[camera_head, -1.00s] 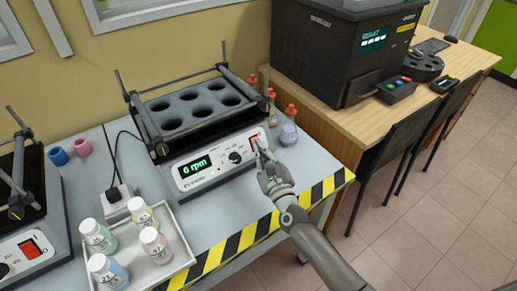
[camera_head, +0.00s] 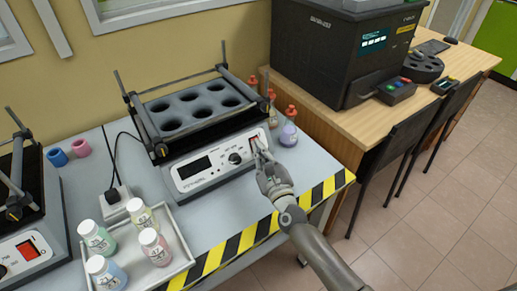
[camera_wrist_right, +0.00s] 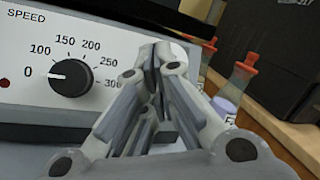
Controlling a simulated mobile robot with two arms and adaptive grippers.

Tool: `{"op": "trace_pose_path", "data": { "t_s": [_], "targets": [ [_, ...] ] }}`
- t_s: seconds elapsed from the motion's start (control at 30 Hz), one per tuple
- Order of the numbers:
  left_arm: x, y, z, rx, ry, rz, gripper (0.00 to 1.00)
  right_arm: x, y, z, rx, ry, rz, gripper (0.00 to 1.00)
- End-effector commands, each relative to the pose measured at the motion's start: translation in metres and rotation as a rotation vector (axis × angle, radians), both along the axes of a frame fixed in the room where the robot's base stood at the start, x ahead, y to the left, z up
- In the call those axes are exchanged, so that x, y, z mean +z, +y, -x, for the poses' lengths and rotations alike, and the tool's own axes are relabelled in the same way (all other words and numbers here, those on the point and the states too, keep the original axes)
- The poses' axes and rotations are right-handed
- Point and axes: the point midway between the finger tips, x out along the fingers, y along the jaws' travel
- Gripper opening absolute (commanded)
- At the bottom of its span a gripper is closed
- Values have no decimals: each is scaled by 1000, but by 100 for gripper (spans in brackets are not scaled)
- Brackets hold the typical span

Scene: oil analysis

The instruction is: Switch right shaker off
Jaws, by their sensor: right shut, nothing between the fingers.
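The right shaker (camera_head: 205,172) stands on the grey bench, with an empty tube rack of round holes on top. Its display (camera_head: 195,168) is dark. Its black speed knob (camera_head: 235,158) shows large in the right wrist view (camera_wrist_right: 71,78), pointing near 0. The power switch (camera_head: 257,143) at the right end of the panel is mostly hidden behind my right gripper (camera_head: 260,156). My right gripper is shut and empty, its fingertips at the switch; it also shows in the right wrist view (camera_wrist_right: 155,65). My left gripper is out of view.
A second shaker (camera_head: 30,250) stands at the left edge. A white tray (camera_head: 180,262) with several capped bottles lies in front. Red-capped bottles (camera_head: 289,132) stand just right of the right shaker. A dark analyser (camera_head: 335,50) sits on the wooden desk.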

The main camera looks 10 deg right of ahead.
Motion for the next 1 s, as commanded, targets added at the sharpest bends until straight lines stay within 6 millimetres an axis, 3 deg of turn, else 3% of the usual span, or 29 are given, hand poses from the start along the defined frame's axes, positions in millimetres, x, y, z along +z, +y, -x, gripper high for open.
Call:
{"op": "trace_pose_path", "data": {
  "t_s": [0.83,1.0],
  "targets": [
    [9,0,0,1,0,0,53,9,-5,12,0,0,0,0],
    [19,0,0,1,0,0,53,17,-8,21,-1,1,1,0]
  ]
}}
